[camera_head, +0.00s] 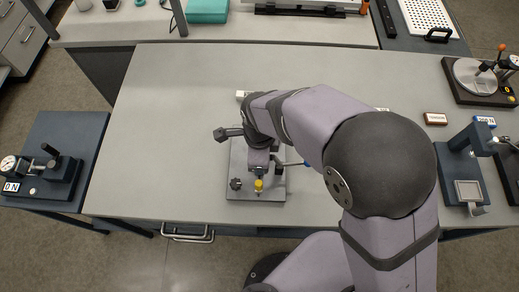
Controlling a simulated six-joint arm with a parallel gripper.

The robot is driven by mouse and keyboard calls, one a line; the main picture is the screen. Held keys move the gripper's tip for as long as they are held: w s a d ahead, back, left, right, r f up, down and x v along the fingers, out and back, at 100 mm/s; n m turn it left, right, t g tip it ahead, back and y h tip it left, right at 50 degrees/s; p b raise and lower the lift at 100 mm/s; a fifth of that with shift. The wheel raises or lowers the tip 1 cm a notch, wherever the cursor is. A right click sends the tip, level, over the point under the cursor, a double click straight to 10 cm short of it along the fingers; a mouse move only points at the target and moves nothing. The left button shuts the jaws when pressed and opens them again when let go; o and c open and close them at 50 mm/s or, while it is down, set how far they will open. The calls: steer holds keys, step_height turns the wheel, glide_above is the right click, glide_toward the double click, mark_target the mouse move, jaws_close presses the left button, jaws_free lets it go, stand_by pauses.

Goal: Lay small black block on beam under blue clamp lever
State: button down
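A grey fixture plate (240,194) lies near the front edge of the table, partly covered by my arm. A lever with a blue tip (306,163) sticks out to the right of the plate. A blue part (259,171) and a yellow-tipped part (258,186) stand at its front middle. A black knob (236,184) sits at its front left. A dark part (228,133) juts left beside my wrist; I cannot tell what it belongs to. My wrist is over the plate; I cannot make out the gripper's fingers. I cannot make out the small black block or the beam.
The grey table (165,130) is clear on its left side. A small brown-topped block (435,119) lies at the right. Another gauge stand (45,175) is on the left side table.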

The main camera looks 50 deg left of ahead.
steer(key=shift+f, duration=0.25)
stand_by(0.6)
steer(key=c, duration=1)
jaws_free()
steer(key=shift+r, duration=0.1)
steer(key=shift+r+p, duration=2.05)
steer(key=shift+r, duration=0.4)
